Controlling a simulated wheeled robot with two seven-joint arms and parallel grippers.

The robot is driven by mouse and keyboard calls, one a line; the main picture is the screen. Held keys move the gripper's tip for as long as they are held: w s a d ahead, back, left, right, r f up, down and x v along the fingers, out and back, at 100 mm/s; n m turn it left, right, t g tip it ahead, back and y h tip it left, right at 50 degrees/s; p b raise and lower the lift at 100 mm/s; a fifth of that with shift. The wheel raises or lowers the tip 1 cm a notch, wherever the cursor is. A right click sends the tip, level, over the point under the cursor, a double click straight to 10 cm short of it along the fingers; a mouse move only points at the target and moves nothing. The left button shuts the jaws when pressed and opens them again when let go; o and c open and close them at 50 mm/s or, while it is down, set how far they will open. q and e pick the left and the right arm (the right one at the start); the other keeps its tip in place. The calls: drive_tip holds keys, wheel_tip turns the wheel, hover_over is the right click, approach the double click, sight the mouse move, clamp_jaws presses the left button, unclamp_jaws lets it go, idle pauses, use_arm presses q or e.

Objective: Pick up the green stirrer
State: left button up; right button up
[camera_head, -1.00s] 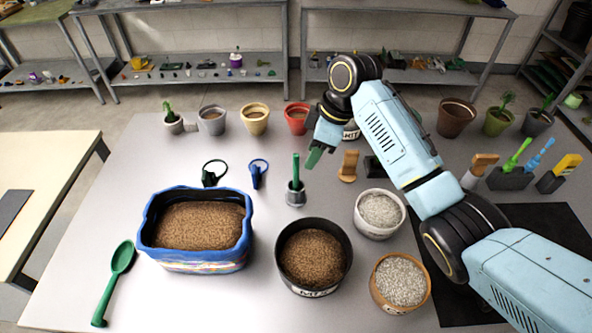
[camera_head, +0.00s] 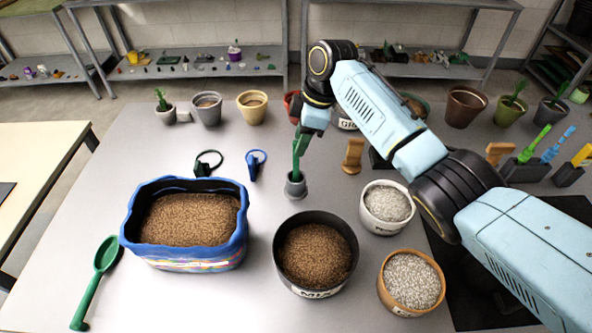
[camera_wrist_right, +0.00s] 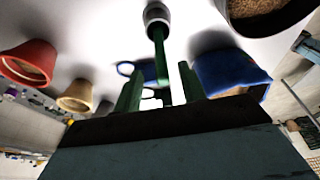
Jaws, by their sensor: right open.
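The green stirrer (camera_head: 295,165) stands upright in a small grey holder (camera_head: 295,187) near the middle of the table. In the right wrist view the stirrer (camera_wrist_right: 160,58) runs from the grey holder (camera_wrist_right: 157,14) down between my two green fingers. My right gripper (camera_head: 300,144) is at the upper part of the stirrer in the head view and partly hides it. In the wrist view the right gripper (camera_wrist_right: 160,90) is open, with a finger on each side of the stirrer. My left gripper is not in view.
A blue tub of brown grain (camera_head: 130,225) stands to the left and a dark pot (camera_head: 313,285) in front. A white pot (camera_head: 386,222) is to the right, a wooden scoop (camera_head: 352,157) beside my gripper. A green spoon (camera_head: 95,280) lies at far left.

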hover_over(294, 178)
drive_tip(key=f, duration=0.5)
drive_tip(key=shift+w, duration=0.4)
clamp_jaws()
